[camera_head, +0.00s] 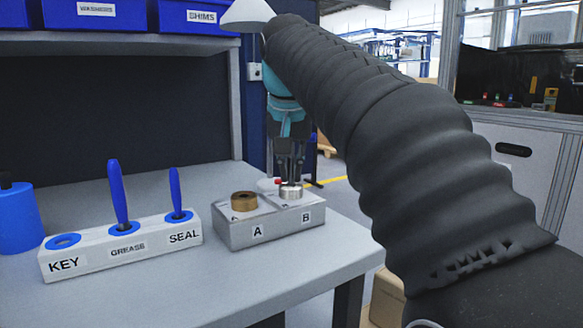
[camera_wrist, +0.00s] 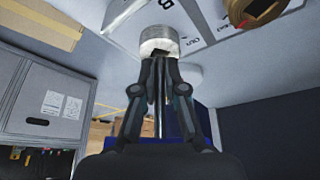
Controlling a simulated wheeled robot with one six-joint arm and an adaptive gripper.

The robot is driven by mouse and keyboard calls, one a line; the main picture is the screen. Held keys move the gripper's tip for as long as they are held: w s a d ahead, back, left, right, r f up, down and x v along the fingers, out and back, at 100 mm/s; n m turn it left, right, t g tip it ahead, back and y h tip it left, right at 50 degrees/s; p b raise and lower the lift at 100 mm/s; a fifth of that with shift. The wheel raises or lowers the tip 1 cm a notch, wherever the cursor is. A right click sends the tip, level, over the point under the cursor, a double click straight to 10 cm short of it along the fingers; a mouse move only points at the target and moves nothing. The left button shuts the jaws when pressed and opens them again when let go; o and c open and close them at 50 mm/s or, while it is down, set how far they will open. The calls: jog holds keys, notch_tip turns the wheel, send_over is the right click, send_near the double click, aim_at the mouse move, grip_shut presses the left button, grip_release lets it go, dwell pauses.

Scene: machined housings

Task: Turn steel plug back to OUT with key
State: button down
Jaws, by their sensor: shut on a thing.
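The steel plug (camera_head: 291,193) is a short silvery cylinder on the B side of the grey housing (camera_head: 240,237). It also shows in the wrist view (camera_wrist: 158,33) with a dark opening facing my fingers. My gripper (camera_head: 290,170) points down right above the plug, and its fingers close together at the plug in the wrist view (camera_wrist: 159,66). It is shut on the key, which is mostly hidden between the fingers. Whether the key sits inside the plug cannot be told. The KEY hole (camera_head: 62,241) in the white holder is empty. Plate markings are too small to read surely.
A brass plug (camera_head: 244,201) sits on the A side. The white holder (camera_head: 122,250) carries blue-handled GREASE (camera_head: 118,197) and SEAL (camera_head: 175,190) tools. A blue container (camera_head: 17,222) stands at the far left. The table front (camera_head: 210,290) is clear.

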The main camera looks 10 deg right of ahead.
jog(key=shift+n+y+p, duration=0.4)
jog(key=shift+n+y, duration=0.1)
jog(key=shift+n, duration=0.8)
jog(key=shift+r+n, duration=0.1)
jog(key=shift+n, duration=0.4)
jog(key=c, duration=1.2)
grip_release()
jog(key=shift+y, duration=0.3)
jog(key=shift+o, duration=0.2)
